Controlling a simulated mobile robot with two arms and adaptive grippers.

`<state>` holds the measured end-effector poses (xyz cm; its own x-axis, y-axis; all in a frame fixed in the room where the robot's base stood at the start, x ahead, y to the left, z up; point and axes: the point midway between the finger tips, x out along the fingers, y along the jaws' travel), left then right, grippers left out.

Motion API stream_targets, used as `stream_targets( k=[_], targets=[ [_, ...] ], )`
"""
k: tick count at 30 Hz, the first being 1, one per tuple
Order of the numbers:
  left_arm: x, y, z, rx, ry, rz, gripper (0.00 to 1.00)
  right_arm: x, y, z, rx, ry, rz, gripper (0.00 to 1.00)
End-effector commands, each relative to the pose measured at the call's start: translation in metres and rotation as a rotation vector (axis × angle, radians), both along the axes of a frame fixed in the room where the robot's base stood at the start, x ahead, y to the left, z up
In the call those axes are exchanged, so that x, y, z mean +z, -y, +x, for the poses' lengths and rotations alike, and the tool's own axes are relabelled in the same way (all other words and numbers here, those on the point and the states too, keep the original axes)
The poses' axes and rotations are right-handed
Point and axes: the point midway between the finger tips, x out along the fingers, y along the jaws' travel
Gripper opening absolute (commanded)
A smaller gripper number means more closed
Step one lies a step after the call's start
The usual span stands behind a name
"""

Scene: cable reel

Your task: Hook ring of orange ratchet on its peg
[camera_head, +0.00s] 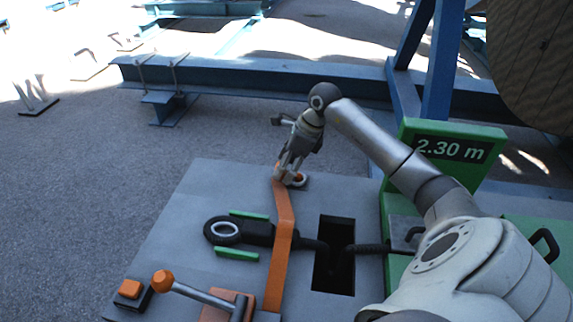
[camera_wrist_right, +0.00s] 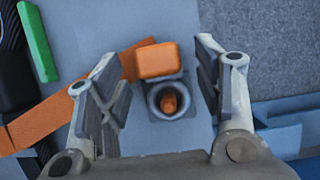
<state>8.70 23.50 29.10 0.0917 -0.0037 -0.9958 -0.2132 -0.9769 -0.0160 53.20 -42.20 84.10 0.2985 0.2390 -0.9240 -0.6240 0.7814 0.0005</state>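In the head view, my right gripper (camera_head: 291,174) points down at the far end of the orange strap (camera_head: 282,230). The strap crosses over a black cable end and runs to the orange ratchet (camera_head: 215,310) at the bottom edge. In the right wrist view, my right gripper (camera_wrist_right: 160,95) is open, with one finger on each side of the grey ring (camera_wrist_right: 155,99). The ring sits at the strap's orange end block (camera_wrist_right: 157,61). The orange peg (camera_wrist_right: 169,103) shows inside the ring's opening. Neither finger touches the ring. My left gripper is out of view.
A black cable end with a grey eye (camera_head: 225,231) lies between green guides (camera_head: 236,254) on the grey table (camera_head: 180,225). A dark slot (camera_head: 334,255) lies to its right. A lever with an orange knob (camera_head: 162,281) stands at the front, and a green display (camera_head: 450,149) at the right.

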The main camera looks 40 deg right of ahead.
Motion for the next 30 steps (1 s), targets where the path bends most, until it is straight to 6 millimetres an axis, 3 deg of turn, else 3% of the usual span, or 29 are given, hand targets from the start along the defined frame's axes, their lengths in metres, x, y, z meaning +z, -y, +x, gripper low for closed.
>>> stream_targets(
  k=[7, 11, 24, 30],
  targets=[
    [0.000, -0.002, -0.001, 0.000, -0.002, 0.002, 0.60, 0.000, 0.000, -0.001, 0.000, -0.002, -0.001, 0.60],
    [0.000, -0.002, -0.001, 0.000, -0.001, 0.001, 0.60, 0.011, 0.004, -0.003, -0.002, 0.000, -0.003, 0.60],
    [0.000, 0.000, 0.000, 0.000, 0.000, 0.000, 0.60, 0.091, 0.025, -0.029, -0.002, 0.002, -0.004, 0.60],
    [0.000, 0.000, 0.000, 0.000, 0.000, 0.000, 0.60, 0.108, 0.028, -0.035, 0.000, 0.000, -0.001, 0.60]
  ],
)
